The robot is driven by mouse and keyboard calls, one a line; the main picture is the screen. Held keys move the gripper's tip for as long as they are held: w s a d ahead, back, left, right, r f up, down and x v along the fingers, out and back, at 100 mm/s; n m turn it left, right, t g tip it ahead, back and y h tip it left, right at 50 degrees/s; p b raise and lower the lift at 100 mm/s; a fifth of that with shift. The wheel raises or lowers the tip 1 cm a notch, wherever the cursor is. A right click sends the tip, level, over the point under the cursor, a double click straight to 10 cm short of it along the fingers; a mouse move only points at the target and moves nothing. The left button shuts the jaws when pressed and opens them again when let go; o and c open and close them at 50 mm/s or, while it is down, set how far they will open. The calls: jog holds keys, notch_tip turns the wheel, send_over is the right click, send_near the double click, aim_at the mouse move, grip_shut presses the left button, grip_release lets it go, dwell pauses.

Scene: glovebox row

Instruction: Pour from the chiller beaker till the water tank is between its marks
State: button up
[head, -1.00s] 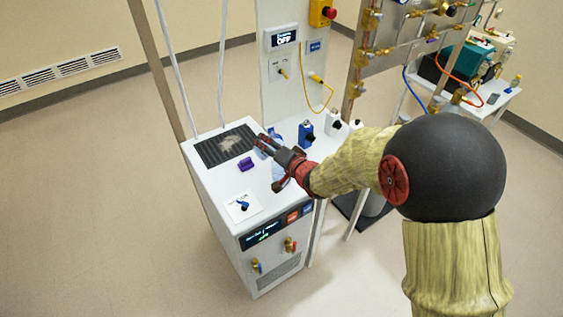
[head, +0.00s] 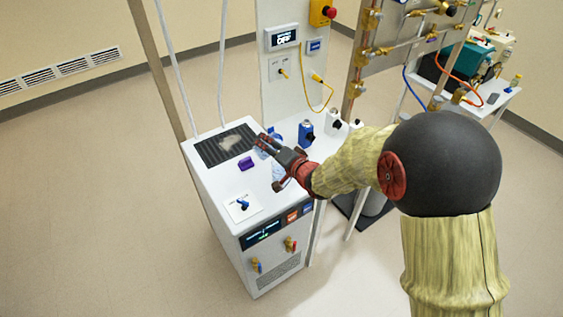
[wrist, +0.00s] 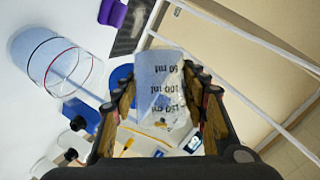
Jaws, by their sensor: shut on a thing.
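My gripper (head: 267,138) is shut on a clear beaker (wrist: 158,72) with black volume marks and a pale blue tint. In the wrist view its printed numbers read upside down. In the head view the beaker (head: 264,153) is partly hidden by my fingers, above the white chiller (head: 225,192). The water tank, a clear pale blue cylinder with a red and a black ring (wrist: 58,66), stands left of the beaker in the wrist view. It shows below my gripper in the head view (head: 278,172). I cannot tell its water level against the rings.
A purple object (head: 246,163) and a dark grille (head: 228,145) are on the chiller top, with a blue-handled valve (head: 243,204) near its front. The floor at left is clear.

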jog(key=shift+d+f+m+y+b, duration=0.1)
jog(key=shift+f+m+y+b, duration=0.1)
jog(key=shift+f+m+y, duration=0.25)
jog(key=shift+f+m+y+b, duration=0.1)
jog(key=shift+m+y+b, duration=0.15)
jog(key=shift+m, duration=0.3)
dwell(3.8)
jog(key=shift+r+m+p, duration=0.15)
jog(key=shift+m+p, duration=0.15)
jog(key=shift+p, duration=0.1)
dwell(0.8)
